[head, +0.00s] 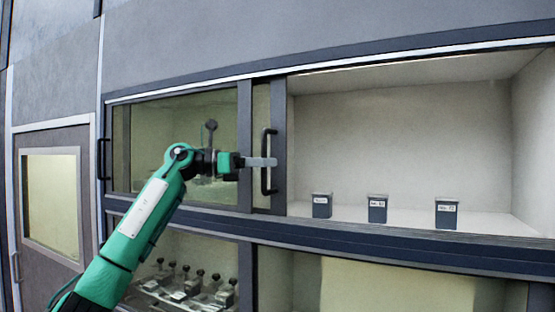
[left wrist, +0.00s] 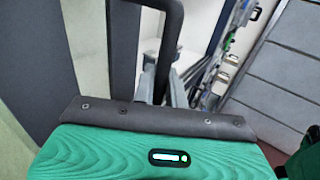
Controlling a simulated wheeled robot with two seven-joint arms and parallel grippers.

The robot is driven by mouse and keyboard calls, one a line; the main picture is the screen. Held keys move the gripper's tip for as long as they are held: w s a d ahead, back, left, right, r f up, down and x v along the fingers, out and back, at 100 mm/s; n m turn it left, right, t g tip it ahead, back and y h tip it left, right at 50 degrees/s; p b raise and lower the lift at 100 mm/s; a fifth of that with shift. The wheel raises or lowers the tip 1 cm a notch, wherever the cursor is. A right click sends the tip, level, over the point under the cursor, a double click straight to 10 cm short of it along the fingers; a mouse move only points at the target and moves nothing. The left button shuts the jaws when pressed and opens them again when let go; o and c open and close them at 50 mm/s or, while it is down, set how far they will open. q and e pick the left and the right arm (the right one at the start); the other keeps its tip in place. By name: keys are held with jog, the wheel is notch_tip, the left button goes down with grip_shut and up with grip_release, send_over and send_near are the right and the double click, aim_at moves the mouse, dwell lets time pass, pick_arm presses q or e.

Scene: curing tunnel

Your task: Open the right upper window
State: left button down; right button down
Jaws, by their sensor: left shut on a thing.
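The right upper window (head: 279,120) is a dark-framed sliding pane, slid left so that most of it overlaps the left upper pane. The opening to its right is wide and shows a pale compartment. Its black vertical bar handle (head: 265,183) is on the frame. My left gripper (head: 270,162) is shut on the middle of this handle, with its fingers pointing right. In the left wrist view the handle (left wrist: 175,30) runs down between the finger tips (left wrist: 158,85), partly hidden by the gripper body. My right gripper is not in view.
Three small dark labelled boxes (head: 377,210) stand spaced on the compartment floor. The left upper window has its own black handle (head: 103,158) at the far left. Below, a lower bay holds several metal fixtures (head: 190,285). A grey door (head: 50,200) is at left.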

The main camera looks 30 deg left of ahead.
pick_arm(q)
jog(key=shift+a, duration=0.7)
jog(key=c, duration=1.5)
grip_release()
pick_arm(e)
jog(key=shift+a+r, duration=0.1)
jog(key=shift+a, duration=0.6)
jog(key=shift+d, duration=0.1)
